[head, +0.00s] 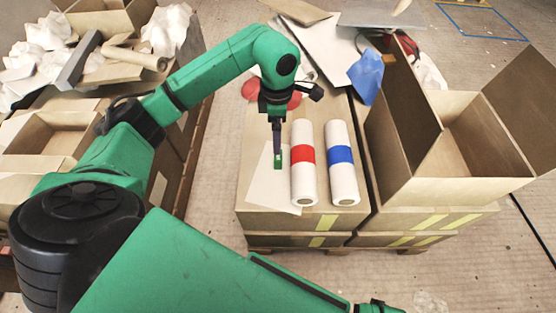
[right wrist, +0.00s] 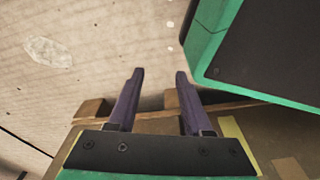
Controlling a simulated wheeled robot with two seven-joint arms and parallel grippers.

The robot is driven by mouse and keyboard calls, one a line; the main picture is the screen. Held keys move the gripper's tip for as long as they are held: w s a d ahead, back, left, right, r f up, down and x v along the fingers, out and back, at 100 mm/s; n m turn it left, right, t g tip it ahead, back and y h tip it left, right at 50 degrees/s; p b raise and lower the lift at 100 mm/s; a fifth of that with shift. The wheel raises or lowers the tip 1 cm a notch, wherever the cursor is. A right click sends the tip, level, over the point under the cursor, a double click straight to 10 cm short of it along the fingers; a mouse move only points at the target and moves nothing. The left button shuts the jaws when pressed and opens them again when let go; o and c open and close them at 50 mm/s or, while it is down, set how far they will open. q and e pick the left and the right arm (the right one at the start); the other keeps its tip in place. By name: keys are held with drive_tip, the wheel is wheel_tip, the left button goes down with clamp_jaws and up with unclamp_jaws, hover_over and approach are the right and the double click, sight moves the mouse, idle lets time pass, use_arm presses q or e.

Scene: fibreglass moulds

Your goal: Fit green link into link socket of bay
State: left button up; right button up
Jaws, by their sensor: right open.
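A small green piece (head: 279,161), likely the green link, shows at the fingertips of my left gripper (head: 277,150), which points down over a white sheet (head: 262,180) on a cardboard box. The dark fingers appear edge-on as one narrow strip, so I cannot tell whether they grip the piece or whether it touches the sheet. My right gripper (right wrist: 158,76) is open and empty in the right wrist view, over the floor and the edge of a pallet. In the head view my right arm runs along the bottom edge. I cannot make out a bay or link socket.
Two white rolls, one with a red band (head: 302,156) and one with a blue band (head: 340,156), lie just right of my left gripper. An open cardboard box (head: 450,180) stands to the right. Cluttered boxes and crumpled white material (head: 45,35) fill the left.

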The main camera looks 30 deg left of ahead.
use_arm(q)
drive_tip(key=f, duration=0.7)
drive_tip(key=f+b, duration=0.1)
drive_tip(key=f, duration=0.3)
drive_tip(key=shift+w+f, duration=0.3)
drive_tip(key=shift+f, duration=0.05)
clamp_jaws()
drive_tip(key=shift+r, duration=0.5)
wheel_tip(320, 180, up, 19)
drive_tip(key=p, duration=0.2)
use_arm(e)
drive_tip(key=shift+s+d+f, duration=0.15)
drive_tip(key=shift+s+f, duration=0.1)
drive_tip(key=shift+s, duration=0.3)
drive_tip(key=shift+s+d+f, duration=0.15)
drive_tip(key=shift+s+f, duration=0.1)
drive_tip(key=shift+s, duration=0.25)
